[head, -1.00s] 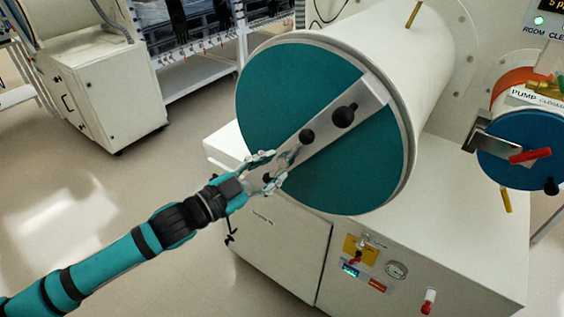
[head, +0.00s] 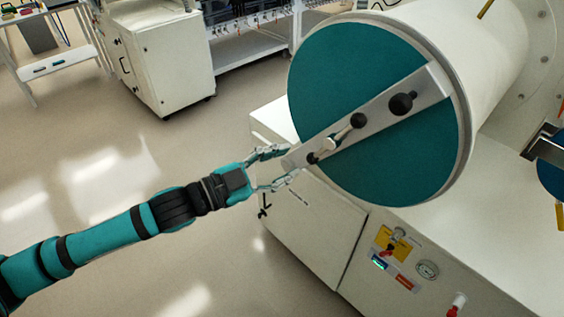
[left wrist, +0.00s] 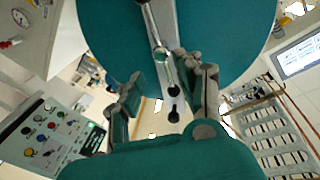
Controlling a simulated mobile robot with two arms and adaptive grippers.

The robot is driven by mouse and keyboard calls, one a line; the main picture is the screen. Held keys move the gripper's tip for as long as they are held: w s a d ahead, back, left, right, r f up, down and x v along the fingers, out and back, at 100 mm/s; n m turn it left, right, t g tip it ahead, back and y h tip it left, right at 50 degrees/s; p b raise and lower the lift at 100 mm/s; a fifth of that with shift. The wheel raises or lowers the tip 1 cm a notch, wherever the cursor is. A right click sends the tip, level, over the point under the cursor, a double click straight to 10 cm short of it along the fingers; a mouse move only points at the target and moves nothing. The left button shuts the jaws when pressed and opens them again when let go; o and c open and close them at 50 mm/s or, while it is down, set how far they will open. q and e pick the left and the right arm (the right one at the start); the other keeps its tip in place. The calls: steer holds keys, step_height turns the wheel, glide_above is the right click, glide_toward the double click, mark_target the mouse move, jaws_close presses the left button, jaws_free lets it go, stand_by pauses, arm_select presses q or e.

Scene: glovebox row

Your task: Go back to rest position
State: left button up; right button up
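My right gripper is not in view.
The white glovebox cabinet (head: 300,215) with a gauge and switches stands under the door. A smaller blue port cover (head: 552,172) is at the right edge. A white cabinet (head: 165,60) and a rack stand behind. The floor (head: 110,150) at left is clear.

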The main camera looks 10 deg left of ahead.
arm_select(q)
steer(key=w+a+f+n+t+y, duration=0.1)
steer(key=w+a+f+n+y, duration=0.3)
steer(key=f, duration=0.6)
steer(key=w+a+f+n+t+y, duration=0.1)
steer(key=w+a+f+n+y, duration=0.3)
steer(key=f, duration=0.6)
steer(key=s+a+f+n+g+y, duration=0.15)
steer(key=a+f, duration=0.25)
steer(key=f, duration=0.5)
steer(key=s+a+f+y, duration=0.15)
steer(key=a+f, duration=0.25)
steer(key=f, duration=0.4)
steer(key=s+a+f+n+g+y, duration=0.1)
steer(key=s+a+f+g, duration=0.1)
steer(key=s+f, duration=0.7)
steer(key=s+a+f+n+g+y, duration=0.1)
steer(key=s+a+f+n+g, duration=0.15)
steer(key=s+f, duration=0.65)
steer(key=s+d+f+g, duration=0.1)
steer(key=s+f+g, duration=0.2)
steer(key=s, duration=1.1)
steer(key=s+d+f+n+g+y, duration=0.1)
steer(key=s+f, duration=0.6)
steer(key=s, duration=0.8)
steer(key=shift+f+g, duration=0.4)
steer(key=shift+g, duration=0.5)
steer(key=shift+w, duration=0.1)
